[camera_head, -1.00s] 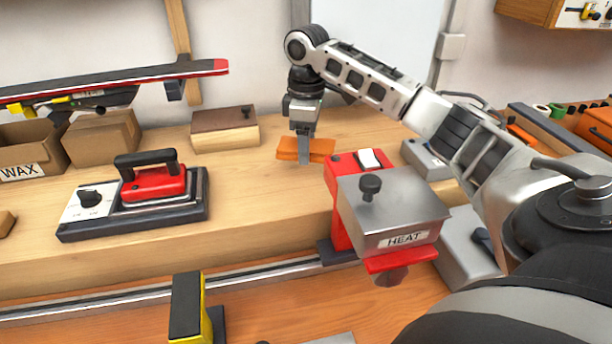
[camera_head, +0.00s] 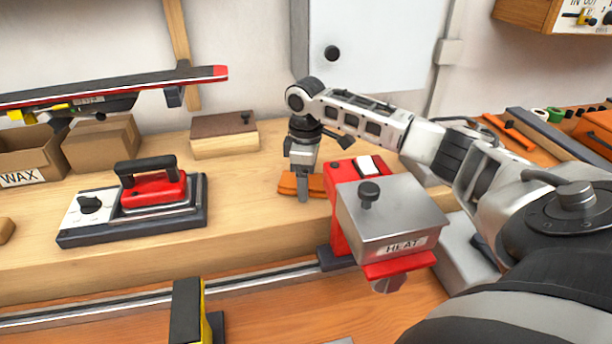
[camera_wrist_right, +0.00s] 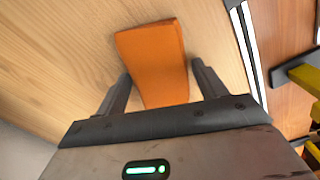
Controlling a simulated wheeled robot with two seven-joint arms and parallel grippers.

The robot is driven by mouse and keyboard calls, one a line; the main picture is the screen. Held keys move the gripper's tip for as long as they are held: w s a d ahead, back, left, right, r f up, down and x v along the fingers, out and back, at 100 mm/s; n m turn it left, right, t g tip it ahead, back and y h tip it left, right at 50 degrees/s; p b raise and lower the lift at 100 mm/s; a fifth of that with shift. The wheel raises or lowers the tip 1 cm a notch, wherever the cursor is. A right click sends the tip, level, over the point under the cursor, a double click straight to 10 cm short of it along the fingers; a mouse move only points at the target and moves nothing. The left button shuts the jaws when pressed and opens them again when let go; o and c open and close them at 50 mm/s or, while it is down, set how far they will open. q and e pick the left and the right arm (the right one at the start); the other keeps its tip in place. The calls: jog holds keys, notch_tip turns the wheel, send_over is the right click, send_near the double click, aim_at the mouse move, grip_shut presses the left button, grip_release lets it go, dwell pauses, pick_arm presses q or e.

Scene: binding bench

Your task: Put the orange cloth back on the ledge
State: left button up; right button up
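The orange cloth (camera_head: 288,185) is a folded pad that lies on the light wooden ledge (camera_head: 240,205), just left of the red and grey heat unit. It also shows in the right wrist view (camera_wrist_right: 155,60). My right gripper (camera_head: 303,196) points down over the cloth. In the right wrist view its fingers (camera_wrist_right: 163,78) stand apart on either side of the cloth, with a visible gap on each side. The gripper is open. The near end of the cloth lies between the fingers. My left gripper is not in view.
The heat unit (camera_head: 392,215) stands close to the right of the cloth. A red iron (camera_head: 153,190) on its stand is to the left. A wooden block (camera_head: 224,138) lies behind, with cardboard boxes (camera_head: 103,143) at left. The ledge between iron and cloth is clear.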

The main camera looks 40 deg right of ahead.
jog(key=shift+o, duration=0.5)
jog(key=shift+r, duration=0.1)
jog(key=shift+r, duration=0.25)
notch_tip(320, 180, up, 12)
jog(key=shift+f+b, duration=0.15)
jog(key=shift+b, duration=0.25)
jog(key=shift+f, duration=0.1)
notch_tip(320, 180, down, 12)
jog(key=shift+f+p, duration=0.1)
jog(key=shift+p, duration=0.4)
jog(key=shift+r, duration=1.9)
